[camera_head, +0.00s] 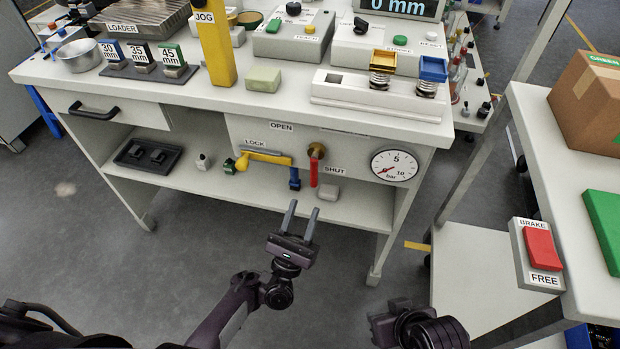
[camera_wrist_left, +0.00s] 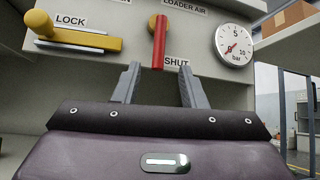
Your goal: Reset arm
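My left gripper (camera_head: 301,222) is in front of the workbench, below the lower shelf's front edge in the head view. Its two fingers are apart with nothing between them; the left wrist view also shows the open fingers (camera_wrist_left: 158,85). Beyond them is the red valve handle (camera_wrist_left: 159,42), hanging down toward the SHUT label; it also shows in the head view (camera_head: 314,172). The fingers look apart from it. My right arm's end (camera_head: 418,328) shows at the bottom of the head view, with its fingers not clearly visible.
A yellow LOCK lever (camera_head: 265,157) and a pressure gauge (camera_head: 394,165) are on the bench panel. The workbench top (camera_head: 215,93) carries several blocks and control boxes. At right, a side table (camera_head: 575,170) holds a cardboard box (camera_head: 592,100); a red BRAKE button (camera_head: 542,249) is near it.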

